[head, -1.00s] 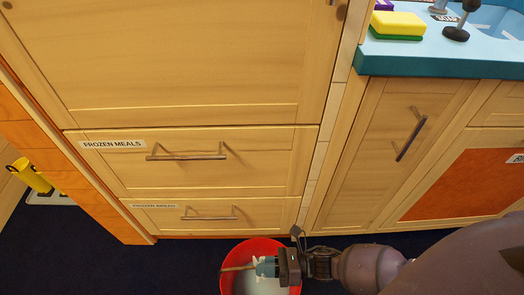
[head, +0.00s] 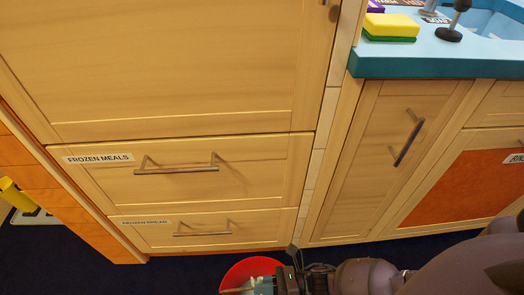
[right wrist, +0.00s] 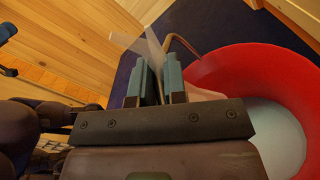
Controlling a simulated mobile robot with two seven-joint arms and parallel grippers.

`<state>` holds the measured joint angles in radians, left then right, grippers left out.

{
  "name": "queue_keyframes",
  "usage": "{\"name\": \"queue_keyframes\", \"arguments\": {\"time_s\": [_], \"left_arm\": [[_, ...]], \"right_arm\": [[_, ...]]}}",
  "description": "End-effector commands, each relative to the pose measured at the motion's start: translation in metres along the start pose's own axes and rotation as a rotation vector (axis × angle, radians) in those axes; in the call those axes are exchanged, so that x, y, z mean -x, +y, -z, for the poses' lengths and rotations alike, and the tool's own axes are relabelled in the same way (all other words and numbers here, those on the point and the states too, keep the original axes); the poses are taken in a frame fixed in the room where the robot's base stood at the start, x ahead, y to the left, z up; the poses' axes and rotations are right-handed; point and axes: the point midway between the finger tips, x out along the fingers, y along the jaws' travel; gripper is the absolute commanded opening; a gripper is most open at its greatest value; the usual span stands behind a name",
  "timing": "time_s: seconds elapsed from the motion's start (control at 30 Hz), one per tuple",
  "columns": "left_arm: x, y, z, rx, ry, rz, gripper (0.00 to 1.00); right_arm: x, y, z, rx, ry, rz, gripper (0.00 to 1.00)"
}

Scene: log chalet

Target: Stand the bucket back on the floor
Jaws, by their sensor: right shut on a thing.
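The red bucket (head: 238,273) shows at the bottom edge of the head view, below the drawers and over the dark floor. Its lower part is cut off. In the right wrist view the bucket (right wrist: 285,72) is at the right, with a pale inside and a thin brown handle rising from it. My right gripper (head: 265,284) is over the bucket's opening. In the right wrist view its fingers (right wrist: 158,72) are shut on the bucket's handle, with a pale piece by the fingertips. I cannot tell whether the bucket's base touches the floor. My left gripper is not in view.
Wooden drawers (head: 190,190) labelled for frozen food stand just behind the bucket. A blue counter (head: 430,65) with a sponge (head: 390,27) is at upper right. Dark floor (head: 70,270) lies clear to the left of the bucket. Something yellow (head: 15,195) is at the far left.

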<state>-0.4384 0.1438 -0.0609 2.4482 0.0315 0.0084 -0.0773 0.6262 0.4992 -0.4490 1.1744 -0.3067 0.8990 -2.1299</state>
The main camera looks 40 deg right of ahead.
Motion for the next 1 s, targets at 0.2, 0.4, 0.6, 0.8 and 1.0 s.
{"name": "queue_keyframes", "arguments": {"time_s": [0.2, 0.4, 0.6, 0.8, 1.0], "left_arm": [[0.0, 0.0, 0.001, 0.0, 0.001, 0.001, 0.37], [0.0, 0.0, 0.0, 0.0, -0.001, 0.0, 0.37], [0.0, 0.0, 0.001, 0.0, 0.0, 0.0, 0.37], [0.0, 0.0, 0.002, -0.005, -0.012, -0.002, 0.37], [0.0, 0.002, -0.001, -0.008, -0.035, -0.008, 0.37]], "right_arm": [[0.0, 0.0, 0.0, 0.001, 0.0, 0.0, 0.38], [0.0, 0.0, 0.0, 0.0, 0.0, 0.0, 0.38], [0.007, 0.001, -0.001, 0.0, 0.001, 0.002, 0.38], [0.04, 0.001, -0.002, 0.001, 0.001, 0.003, 0.38], [0.08, 0.0, -0.002, 0.001, 0.002, 0.003, 0.38]]}}
